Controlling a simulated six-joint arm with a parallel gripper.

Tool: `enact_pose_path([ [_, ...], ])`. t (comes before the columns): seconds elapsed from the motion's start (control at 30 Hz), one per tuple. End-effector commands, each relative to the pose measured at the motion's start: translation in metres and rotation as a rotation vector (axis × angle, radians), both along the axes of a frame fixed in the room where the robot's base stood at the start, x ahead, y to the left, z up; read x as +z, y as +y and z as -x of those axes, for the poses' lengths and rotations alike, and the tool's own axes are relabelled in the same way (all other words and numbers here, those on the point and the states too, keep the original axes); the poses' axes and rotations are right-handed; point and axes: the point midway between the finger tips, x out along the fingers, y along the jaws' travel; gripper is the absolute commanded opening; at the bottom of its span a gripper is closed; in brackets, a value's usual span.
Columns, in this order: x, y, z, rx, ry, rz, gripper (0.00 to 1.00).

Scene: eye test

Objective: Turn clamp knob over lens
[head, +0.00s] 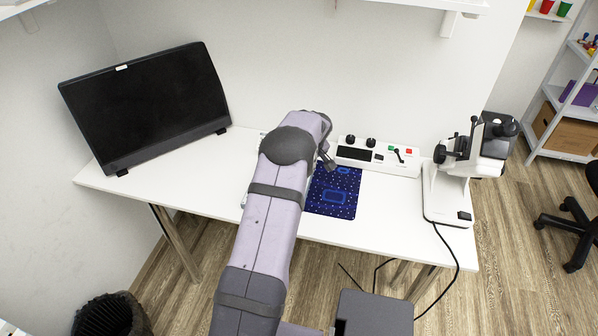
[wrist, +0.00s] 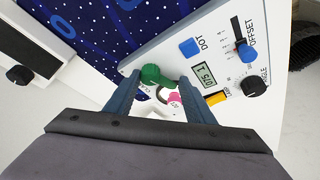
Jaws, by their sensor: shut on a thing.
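In the wrist view, the green clamp knob (wrist: 157,76) sits on a white device panel (wrist: 135,68), beside a partly hidden label beginning "CLA". My gripper (wrist: 160,82) has its two blue-grey fingers on either side of this knob and is shut on it. A small pink part (wrist: 174,97) shows just below the knob, between the fingers. I cannot make out the lens; the fingers and gripper body hide much of this area.
The panel also carries a blue DOT button (wrist: 188,47), a display (wrist: 204,74), a blue OFFSET slider (wrist: 242,49) and a black ANGLE knob (wrist: 253,87). A blue mat (head: 340,203), a control box (head: 400,163), a white instrument (head: 452,190) and a monitor (head: 150,103) stand on the table.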

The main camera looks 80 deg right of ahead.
Motion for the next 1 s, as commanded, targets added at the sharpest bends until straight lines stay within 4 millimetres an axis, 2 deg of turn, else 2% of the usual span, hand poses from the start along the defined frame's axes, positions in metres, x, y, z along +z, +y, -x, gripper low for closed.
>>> enact_pose_path([
  [0.33, 0.000, 0.000, 0.001, -0.018, 0.003, 0.002, 0.27],
  [0.37, 0.000, 0.000, 0.001, -0.017, 0.003, 0.002, 0.56],
  [0.4, 0.000, 0.000, 0.001, -0.017, 0.003, 0.002, 0.66],
  [0.43, 0.000, 0.000, 0.001, -0.017, 0.003, 0.003, 0.67],
  [0.77, 0.001, 0.000, 0.001, -0.017, 0.001, 0.001, 0.67],
  [1.0, 0.019, 0.005, 0.006, -0.018, 0.001, 0.005, 0.67],
])
